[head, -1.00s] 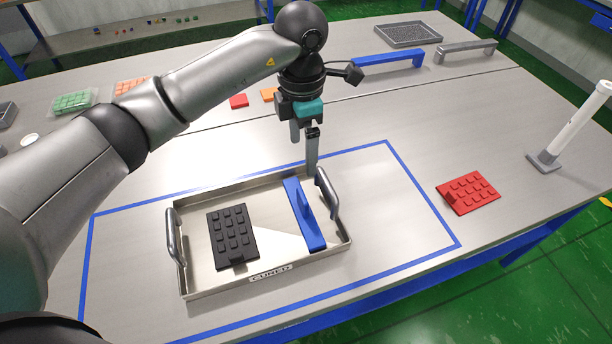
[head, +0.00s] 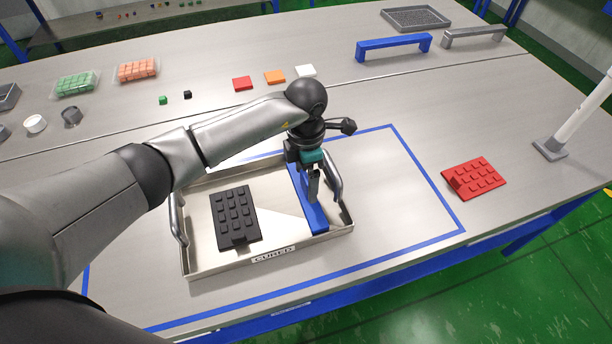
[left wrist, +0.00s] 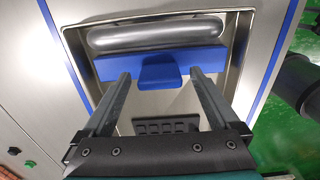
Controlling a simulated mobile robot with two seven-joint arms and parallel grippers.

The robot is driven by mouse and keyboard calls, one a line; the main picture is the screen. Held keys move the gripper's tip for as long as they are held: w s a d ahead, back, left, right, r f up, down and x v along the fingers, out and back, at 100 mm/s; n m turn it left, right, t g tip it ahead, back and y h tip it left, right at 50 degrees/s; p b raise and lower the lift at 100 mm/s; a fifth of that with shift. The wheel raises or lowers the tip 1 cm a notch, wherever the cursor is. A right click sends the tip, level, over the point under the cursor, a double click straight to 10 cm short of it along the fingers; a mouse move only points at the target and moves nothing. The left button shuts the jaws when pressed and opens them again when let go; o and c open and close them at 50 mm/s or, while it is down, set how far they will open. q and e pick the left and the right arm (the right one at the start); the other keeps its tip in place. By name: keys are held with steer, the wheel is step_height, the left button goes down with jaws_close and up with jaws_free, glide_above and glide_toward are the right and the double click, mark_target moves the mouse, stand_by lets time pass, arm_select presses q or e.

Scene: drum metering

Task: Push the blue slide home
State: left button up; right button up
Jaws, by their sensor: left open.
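The blue slide (head: 318,220) is a flat bar lying across the right part of the metal tray (head: 210,268) labelled CURED. In the left wrist view the slide (left wrist: 118,67) shows its raised tab (left wrist: 158,77), with the tray's handle beyond it. My left gripper (head: 313,194) is over the slide, pointing down, and hides part of it. In the left wrist view its open fingers (left wrist: 160,74) stand on either side of the tab, with gaps to it; I cannot tell how deep they reach. My right gripper is not in view.
A black studded mould (head: 235,216) lies in the tray left of the slide. A red mould (head: 474,178) lies on the table to the right. Blue tape (head: 430,183) borders the tray area. A blue handle bar (head: 393,45) stands farther back.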

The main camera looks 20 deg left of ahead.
arm_select(q)
jaws_close()
stand_by(0.8)
